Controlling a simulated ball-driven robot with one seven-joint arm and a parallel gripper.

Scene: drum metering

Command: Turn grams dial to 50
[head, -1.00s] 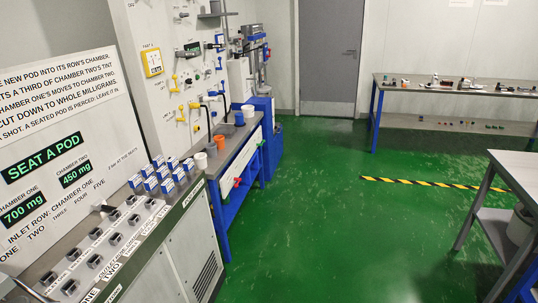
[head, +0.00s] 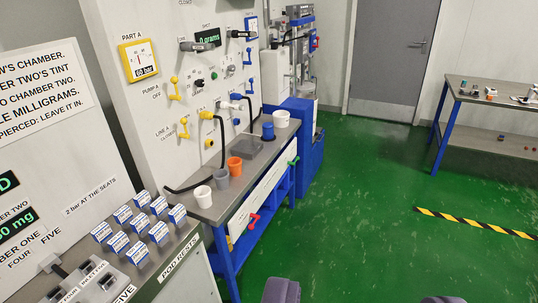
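On the white wall panel, a small dark display (head: 208,37) reads "0 grams" in green.
A bench (head: 246,163) below the panel holds white, grey, orange and blue cups. Pod boxes (head: 141,222) stand on the counter at lower left. A yellow gauge (head: 139,60) and yellow valves are on the panel. A table (head: 500,87) stands far right. The middle floor is clear.

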